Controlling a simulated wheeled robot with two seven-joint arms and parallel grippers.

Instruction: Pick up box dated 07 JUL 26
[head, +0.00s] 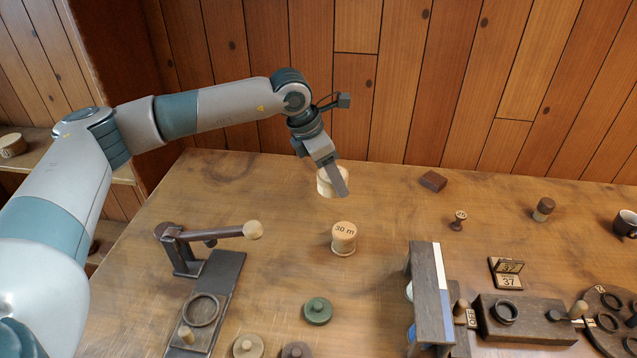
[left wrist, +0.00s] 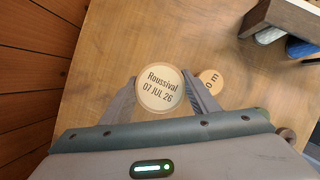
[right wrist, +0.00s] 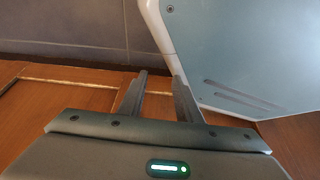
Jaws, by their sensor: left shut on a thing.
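The round pale wooden box marked "Roussival 07 JUL 26" (left wrist: 160,91) is between the fingers of my left gripper (left wrist: 159,88). In the head view the left gripper (head: 336,180) is shut on this box (head: 326,184) near the back of the table. The box looks held above the table, since its lid shows much larger than the "30 m" box in the left wrist view. My right gripper (right wrist: 160,76) shows only in the right wrist view, its fingers apart with nothing between them.
The "30 m" box (head: 343,240) stands in front of the held box. A lever press (head: 200,250) is at left, round lids (head: 317,311) in front. A dark wooden stand (head: 428,290), a brown block (head: 433,181) and a stamp (head: 458,220) are to the right. The back middle is mostly clear.

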